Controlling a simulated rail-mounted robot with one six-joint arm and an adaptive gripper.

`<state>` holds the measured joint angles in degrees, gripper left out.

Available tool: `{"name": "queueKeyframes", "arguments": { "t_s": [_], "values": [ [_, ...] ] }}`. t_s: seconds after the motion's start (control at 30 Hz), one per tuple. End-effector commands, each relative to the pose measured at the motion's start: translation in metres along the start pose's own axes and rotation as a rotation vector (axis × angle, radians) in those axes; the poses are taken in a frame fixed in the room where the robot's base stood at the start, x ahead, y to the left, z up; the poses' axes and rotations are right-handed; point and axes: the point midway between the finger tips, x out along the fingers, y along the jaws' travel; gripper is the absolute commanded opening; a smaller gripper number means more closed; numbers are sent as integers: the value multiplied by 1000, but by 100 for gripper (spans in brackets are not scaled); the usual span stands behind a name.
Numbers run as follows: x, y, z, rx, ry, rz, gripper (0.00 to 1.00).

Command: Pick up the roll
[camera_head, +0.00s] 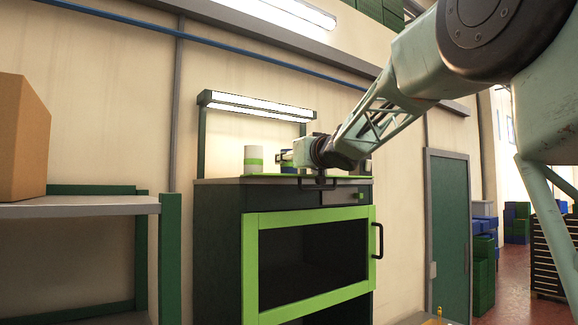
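A white upright cylinder with a green band (253,154), which looks like the roll, stands on top of the dark cabinet (216,240) against the wall. My gripper (285,158) is at the end of my arm, low over the cabinet top and just right of the cylinder. A small gap shows between them. The fingers are small and partly merge with blue and green items (288,168) behind or below them. I cannot tell whether they are open or shut.
A lamp (258,108) hangs over the cabinet top. The cabinet has a green-framed front (250,265) and a black handle (378,241). A shelf (80,207) with a cardboard box (22,140) stands at left. A green door (448,230) is at right.

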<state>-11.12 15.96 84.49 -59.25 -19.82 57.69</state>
Motion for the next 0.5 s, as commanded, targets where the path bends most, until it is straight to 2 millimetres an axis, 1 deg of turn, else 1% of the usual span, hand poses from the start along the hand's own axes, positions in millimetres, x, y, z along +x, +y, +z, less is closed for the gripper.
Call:
{"name": "queueKeyframes", "arguments": {
  "t_s": [0.27, 0.5],
  "values": [
    [0, 0, -2, 0, 0, 0, 21],
    [0, 0, -12, 0, 1, 0, 21]
  ]
}}
